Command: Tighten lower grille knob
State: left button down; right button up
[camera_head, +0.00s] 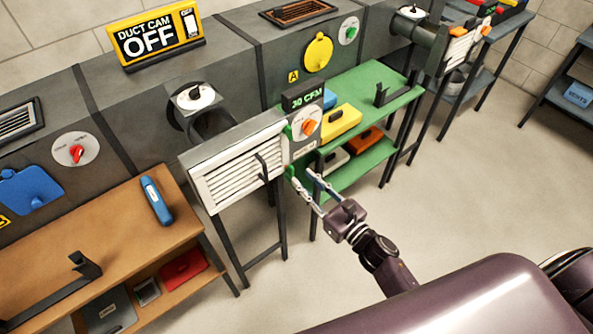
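The white louvred grille (240,175) hangs in a grey metal frame with a black handle on its right side. The lower grille knob (291,171) looks like a small green piece at the frame's lower right edge. Another green knob (288,131) sits higher on the same edge. My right gripper (302,174) is open, its two thin fingers pointing up toward the lower knob. Its left fingertip overlaps the lower knob in the picture; I cannot tell whether they touch. The right fingertip is apart from it, to the right. My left gripper is not in view.
An orange dial (309,127) and a "30 CFM" display (303,97) sit right of the grille. A green shelf table (372,90) with a yellow case (341,121) stands behind my gripper. A brown bench (110,240) is at left. The floor at right is clear.

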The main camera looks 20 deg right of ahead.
aim_at(293, 169)
jog(key=shift+p+x, duration=0.3)
jog(key=shift+x, duration=1.95)
jog(key=shift+c, duration=0.4)
grip_shut()
